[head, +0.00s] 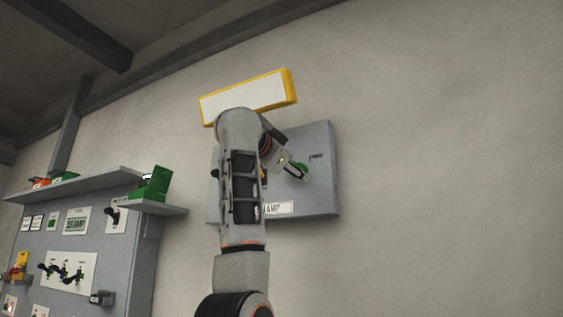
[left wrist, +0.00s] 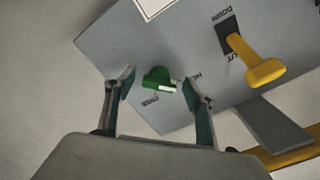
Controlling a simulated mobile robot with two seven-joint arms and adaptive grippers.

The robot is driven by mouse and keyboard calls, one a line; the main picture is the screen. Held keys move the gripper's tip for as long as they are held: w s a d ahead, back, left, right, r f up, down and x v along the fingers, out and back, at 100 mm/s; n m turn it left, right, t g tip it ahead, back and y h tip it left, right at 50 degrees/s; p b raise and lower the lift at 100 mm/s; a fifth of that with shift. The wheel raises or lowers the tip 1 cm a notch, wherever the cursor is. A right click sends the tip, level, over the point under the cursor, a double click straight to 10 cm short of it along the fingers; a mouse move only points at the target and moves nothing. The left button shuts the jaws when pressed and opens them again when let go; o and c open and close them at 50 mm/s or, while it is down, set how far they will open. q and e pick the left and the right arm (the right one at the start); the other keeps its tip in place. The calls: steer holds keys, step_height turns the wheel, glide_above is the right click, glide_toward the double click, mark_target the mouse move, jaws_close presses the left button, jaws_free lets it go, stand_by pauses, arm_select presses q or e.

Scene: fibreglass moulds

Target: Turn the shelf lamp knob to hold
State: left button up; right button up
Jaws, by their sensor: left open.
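The green knob (left wrist: 157,78) with a white pointer strip sits on the grey lamp panel (left wrist: 120,42) in the left wrist view. My left gripper (left wrist: 158,84) is open, with one fingertip on each side of the knob. There seems to be a gap on both sides; I cannot tell whether either touches. The pointer strip faces right in this view. Small upside-down labels around the knob are partly hidden or too small to read. In the head view my left gripper (head: 295,169) is at the panel (head: 322,192), and my arm covers its middle. My right gripper is not in view.
A yellow lever (left wrist: 258,65) sticks out of a black slot beside the knob. A yellow-edged white box (head: 248,96) is above the panel. At left, a shelf (head: 80,184) and a control board (head: 130,255) carry several switches. The wall at right is clear.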

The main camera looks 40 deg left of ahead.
arm_select(q)
steer(key=v, duration=1)
stand_by(0.3)
